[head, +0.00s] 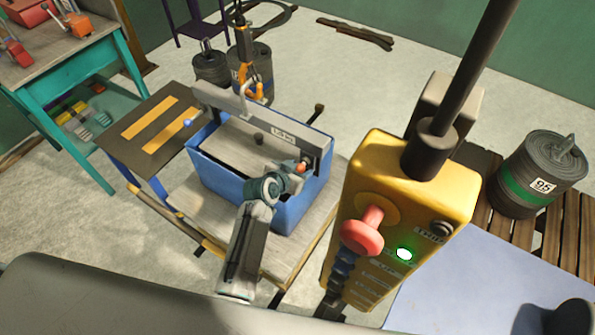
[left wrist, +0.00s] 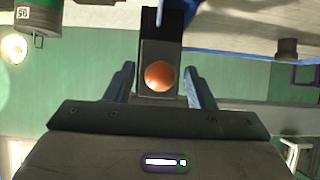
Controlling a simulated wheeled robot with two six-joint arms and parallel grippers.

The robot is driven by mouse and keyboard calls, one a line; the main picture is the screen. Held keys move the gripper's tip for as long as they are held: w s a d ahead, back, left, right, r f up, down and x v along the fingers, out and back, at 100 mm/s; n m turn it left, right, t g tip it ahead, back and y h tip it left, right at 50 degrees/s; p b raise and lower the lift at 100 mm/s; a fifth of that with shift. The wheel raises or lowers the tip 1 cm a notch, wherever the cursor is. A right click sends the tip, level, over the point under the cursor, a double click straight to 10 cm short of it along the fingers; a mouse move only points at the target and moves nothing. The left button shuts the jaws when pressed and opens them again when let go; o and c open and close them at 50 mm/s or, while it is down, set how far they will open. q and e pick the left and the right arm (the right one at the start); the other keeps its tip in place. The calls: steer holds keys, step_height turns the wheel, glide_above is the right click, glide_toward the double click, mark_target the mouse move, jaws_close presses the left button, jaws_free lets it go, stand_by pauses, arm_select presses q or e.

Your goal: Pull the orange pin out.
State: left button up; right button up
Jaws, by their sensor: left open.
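The orange pin (head: 301,168) shows as a small orange end at the right side of the blue box (head: 225,182), by its grey top bar (head: 262,125). In the left wrist view the pin's round orange head (left wrist: 160,76) sits in front of a dark grey block. My left gripper (head: 290,179) is right at the pin in the head view. In the left wrist view its two blue fingers stand open, one on each side of the orange head, with gaps visible. Whether the fingertips reach past the head I cannot tell. My right gripper is not in view.
A yellow control box (head: 385,230) with a red button and a lit green lamp hangs on a dark pole, right of the blue box. A teal bench (head: 85,60) stands at the left. A ribbed weight (head: 540,175) stands on wooden slats at the right.

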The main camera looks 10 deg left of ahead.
arm_select(q)
steer(key=c, duration=0.8)
steer(key=shift+s+a+p, duration=0.25)
steer(key=shift+s+p, duration=0.05)
steer(key=shift+s, duration=0.35)
steer(key=shift+s+a+p, duration=0.25)
steer(key=shift+s+a, duration=0.05)
steer(key=shift+s, duration=0.4)
steer(key=shift+s+a+p, duration=0.25)
steer(key=shift+s+p, duration=0.05)
steer(key=shift+s, duration=0.35)
steer(key=o, duration=0.8)
steer(key=shift+o, duration=0.2)
steer(key=s+a+r+p, duration=0.2)
steer(key=s+r+p, duration=0.2)
steer(key=r+p, duration=0.6)
steer(key=shift+s, duration=0.4)
